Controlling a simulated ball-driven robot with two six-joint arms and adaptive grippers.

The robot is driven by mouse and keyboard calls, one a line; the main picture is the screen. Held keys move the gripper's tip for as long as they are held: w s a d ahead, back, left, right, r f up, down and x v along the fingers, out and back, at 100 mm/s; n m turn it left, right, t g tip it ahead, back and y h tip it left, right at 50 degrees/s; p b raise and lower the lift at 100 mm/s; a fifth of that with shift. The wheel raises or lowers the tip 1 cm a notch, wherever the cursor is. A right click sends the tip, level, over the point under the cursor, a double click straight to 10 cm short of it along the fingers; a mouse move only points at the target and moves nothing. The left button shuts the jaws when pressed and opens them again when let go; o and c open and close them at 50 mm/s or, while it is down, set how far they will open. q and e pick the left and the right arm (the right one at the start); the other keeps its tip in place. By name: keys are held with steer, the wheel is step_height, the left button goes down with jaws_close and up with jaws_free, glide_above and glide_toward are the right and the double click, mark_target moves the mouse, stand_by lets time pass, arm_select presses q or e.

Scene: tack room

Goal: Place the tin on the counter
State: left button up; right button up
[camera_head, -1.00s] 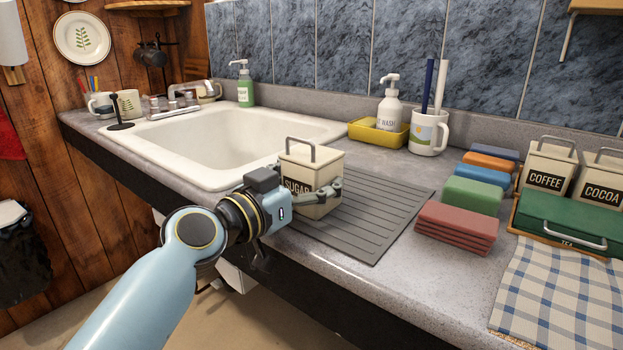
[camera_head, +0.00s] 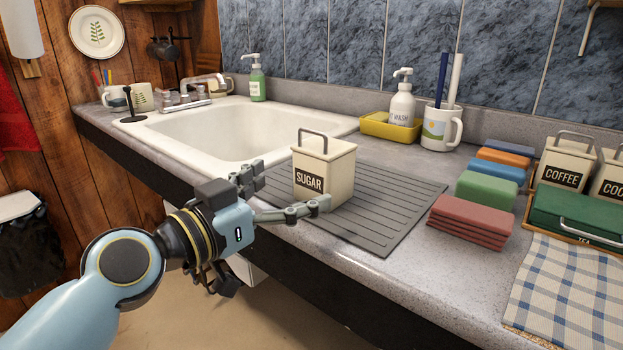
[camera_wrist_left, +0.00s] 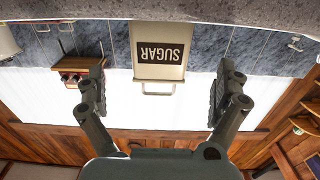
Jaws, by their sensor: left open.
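The cream tin labelled SUGAR (camera_head: 323,171) stands upright on the grey ribbed drain mat (camera_head: 377,224) on the counter (camera_head: 368,271). It has a grey wire handle on top. My left gripper (camera_head: 288,192) is open and empty, just left of the tin in the head view, with one finger reaching in front of the tin's lower edge. In the left wrist view the tin (camera_wrist_left: 158,50) appears upside down, centred beyond the two spread fingers (camera_wrist_left: 160,92), with a gap on both sides. My right gripper is not in view.
The white sink (camera_head: 237,130) lies behind the gripper. A mug (camera_head: 440,128) and yellow tray (camera_head: 388,127) stand at the back.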

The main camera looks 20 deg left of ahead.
arm_select(q)
steer(key=v, duration=0.3)
steer(key=shift+s+a, duration=0.1)
steer(key=shift+s, duration=0.1)
steer(key=shift+c, duration=0.2)
steer(key=w+a+r+m+t+y, duration=0.1)
steer(key=a+m+t+y, duration=0.1)
steer(key=a+m+y, duration=0.45)
steer(key=m+g+h+p, duration=0.2)
steer(key=m+h+p, duration=0.35)
steer(key=m, duration=2.45)
glide_toward(307, 174)
steer(key=w+h+b, duration=0.1)
steer(key=w, duration=0.2)
steer(key=shift+n, duration=0.25)
steer(key=x, duration=0.5)
steer(key=shift+w+d+p, duration=0.1)
steer(key=shift+d+p, duration=0.2)
steer(key=x, duration=0.3)
steer(key=f+x, duration=0.1)
steer(key=x, duration=0.1)
steer(key=shift+w+d, duration=0.25)
